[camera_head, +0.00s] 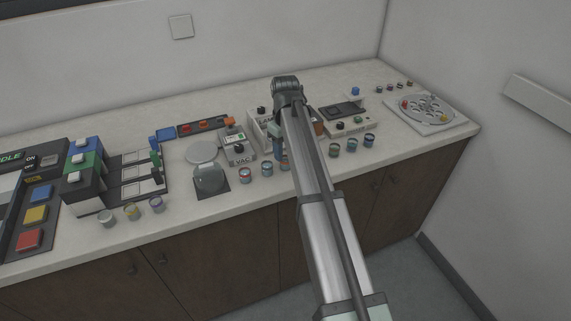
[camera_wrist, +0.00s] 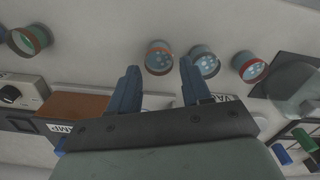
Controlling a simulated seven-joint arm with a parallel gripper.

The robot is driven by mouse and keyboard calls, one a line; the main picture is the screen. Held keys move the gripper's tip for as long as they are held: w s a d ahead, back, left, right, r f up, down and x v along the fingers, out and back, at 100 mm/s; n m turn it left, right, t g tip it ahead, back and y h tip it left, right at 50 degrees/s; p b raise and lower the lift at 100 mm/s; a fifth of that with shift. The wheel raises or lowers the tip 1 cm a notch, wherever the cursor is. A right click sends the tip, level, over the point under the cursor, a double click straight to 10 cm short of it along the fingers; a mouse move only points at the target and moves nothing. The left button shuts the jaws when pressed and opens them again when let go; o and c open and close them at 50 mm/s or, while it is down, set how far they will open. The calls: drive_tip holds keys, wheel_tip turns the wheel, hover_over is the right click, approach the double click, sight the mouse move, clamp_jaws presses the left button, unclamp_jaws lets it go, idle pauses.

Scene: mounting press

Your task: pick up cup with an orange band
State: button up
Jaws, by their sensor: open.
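In the wrist view a blue-grey cup with an orange-red band (camera_wrist: 158,57) stands on the counter just beyond the gap between my fingers. A cup to its right (camera_wrist: 203,62) has a band that is hard to read, and the far-right cup (camera_wrist: 249,67) also has a reddish-orange band. I cannot tell for sure which band is the orange one. My gripper (camera_wrist: 158,78) is open, with its two blue fingers apart and nothing between them. In the head view the row of cups (camera_head: 245,174) stands near the front edge, and my arm hides part of it.
A cup with a green inside (camera_wrist: 30,40) stands left in the wrist view. More cups (camera_head: 352,145) stand right of my arm, and others (camera_head: 132,211) at the left. The VAC box (camera_head: 238,150), a glass dome (camera_head: 210,179) and a round carousel (camera_head: 430,108) share the counter.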

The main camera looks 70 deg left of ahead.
sight(286, 160)
wheel_tip(286, 160, down, 4)
drive_tip(key=shift+w+f, duration=0.1)
drive_tip(key=shift+f, duration=0.15)
drive_tip(key=c, duration=0.8)
